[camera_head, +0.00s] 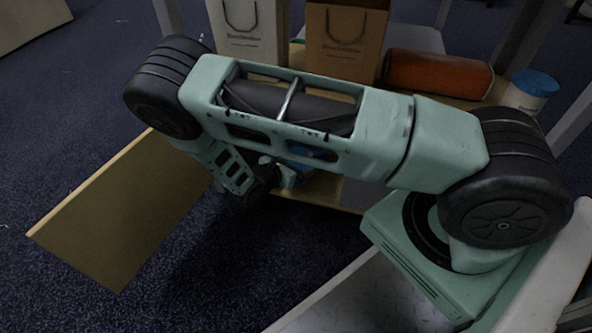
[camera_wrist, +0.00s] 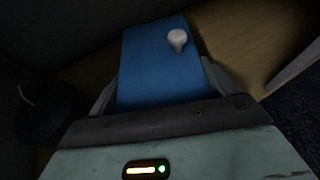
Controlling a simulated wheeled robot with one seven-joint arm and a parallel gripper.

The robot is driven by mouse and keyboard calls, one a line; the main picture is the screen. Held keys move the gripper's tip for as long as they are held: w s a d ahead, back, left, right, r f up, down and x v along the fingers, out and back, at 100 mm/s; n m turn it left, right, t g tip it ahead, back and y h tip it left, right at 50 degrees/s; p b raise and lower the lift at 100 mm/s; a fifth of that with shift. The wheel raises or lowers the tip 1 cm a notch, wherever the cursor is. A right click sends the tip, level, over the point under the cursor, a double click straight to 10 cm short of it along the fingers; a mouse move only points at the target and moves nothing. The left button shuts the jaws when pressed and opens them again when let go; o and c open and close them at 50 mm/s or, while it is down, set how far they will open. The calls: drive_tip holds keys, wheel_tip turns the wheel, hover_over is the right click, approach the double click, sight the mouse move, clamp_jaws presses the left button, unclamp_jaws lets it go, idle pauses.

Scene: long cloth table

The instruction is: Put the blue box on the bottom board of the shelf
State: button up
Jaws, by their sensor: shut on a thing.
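The blue box (camera_wrist: 150,65) fills the middle of the wrist view, with a white rounded knob (camera_wrist: 178,39) showing at its upper right. My gripper (camera_wrist: 158,88) is shut on the blue box, one finger at each side. In the head view only a small blue part of the box (camera_head: 312,152) shows behind my arm, and the gripper is mostly hidden. A wooden board of the shelf (camera_wrist: 240,35) lies beyond and beside the box in the wrist view. I cannot tell whether the box touches it.
A flat brown panel (camera_head: 120,210) juts out at the left. Dark carpet is free in front.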

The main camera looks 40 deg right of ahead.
wheel_tip(320, 180, down, 2)
drive_tip(key=shift+f+b, duration=0.1)
drive_tip(key=shift+b, duration=0.4)
drive_tip(key=shift+w+d+b, duration=0.1)
drive_tip(key=shift+d+b, duration=0.05)
drive_tip(key=shift+b, duration=0.2)
drive_tip(key=shift+r, duration=0.2)
drive_tip(key=shift+f, duration=0.2)
drive_tip(key=o, duration=1.1)
